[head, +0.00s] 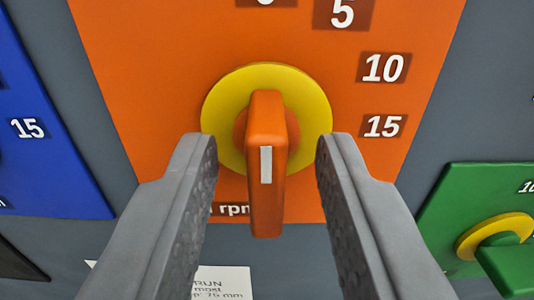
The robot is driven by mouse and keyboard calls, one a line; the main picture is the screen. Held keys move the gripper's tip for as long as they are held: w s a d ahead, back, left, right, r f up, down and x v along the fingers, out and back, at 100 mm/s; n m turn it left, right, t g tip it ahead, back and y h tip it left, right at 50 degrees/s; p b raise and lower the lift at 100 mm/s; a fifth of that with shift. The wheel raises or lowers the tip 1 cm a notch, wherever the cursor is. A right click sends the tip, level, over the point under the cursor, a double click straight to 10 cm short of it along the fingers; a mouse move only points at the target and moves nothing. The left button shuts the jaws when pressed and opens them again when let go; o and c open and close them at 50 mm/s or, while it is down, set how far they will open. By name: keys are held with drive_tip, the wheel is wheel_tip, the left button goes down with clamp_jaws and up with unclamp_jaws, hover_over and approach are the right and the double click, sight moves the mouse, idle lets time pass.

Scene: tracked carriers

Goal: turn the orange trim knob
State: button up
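The orange trim knob (267,190) is in the middle of the head view, on a yellow disc (222,105) set in an orange panel (140,90). Its bar stands upright in the picture, with a white mark on its face. Numbers 5, 10 and 15 run down the panel to the right of the knob, with part of "rpm" below. My gripper (267,160) is open, one finger to the left and one to the right of the knob. Gaps show between the knob and both fingers.
A green panel (455,195) with a green knob (508,262) on a yellow disc is at the lower right. A blue panel (50,170) marked 15 is at the left. A white label (222,284) with printed text is below, partly hidden by my left finger.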

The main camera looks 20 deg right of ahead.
drive_tip(key=shift+c, duration=0.2)
clamp_jaws()
drive_tip(key=shift+m, duration=0.3)
drive_tip(key=m, duration=0.3)
drive_tip(key=shift+m, duration=0.3)
drive_tip(key=m, duration=0.4)
drive_tip(key=shift+d+m, duration=0.15)
drive_tip(key=shift+m, duration=0.15)
drive_tip(key=m, duration=0.4)
drive_tip(key=shift+f, duration=0.15)
drive_tip(key=shift+f+m, duration=0.15)
drive_tip(key=shift+m, duration=2.25)
